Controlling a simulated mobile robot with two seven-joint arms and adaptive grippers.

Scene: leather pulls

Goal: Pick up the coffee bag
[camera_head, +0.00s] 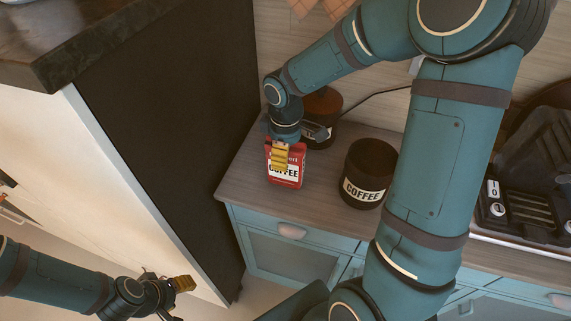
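The coffee bag (287,178) is red with a white label reading COFFEE. It stands upright on the wooden counter near its left end. My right gripper (280,156) reaches down over the bag from above, with a yellow finger pad in front of its upper part. The other finger is hidden, so I cannot tell whether the gripper is closed on the bag. My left gripper (178,299) is low at the left, far from the bag. Its fingers are spread and nothing shows between them.
A dark canister labelled COFFEE (368,172) stands right of the bag. A dark, corded appliance (322,106) is behind the bag. A black toaster-like appliance (537,185) is at the right. A tall dark panel (170,110) rises left of the counter. Blue drawers (291,231) are below.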

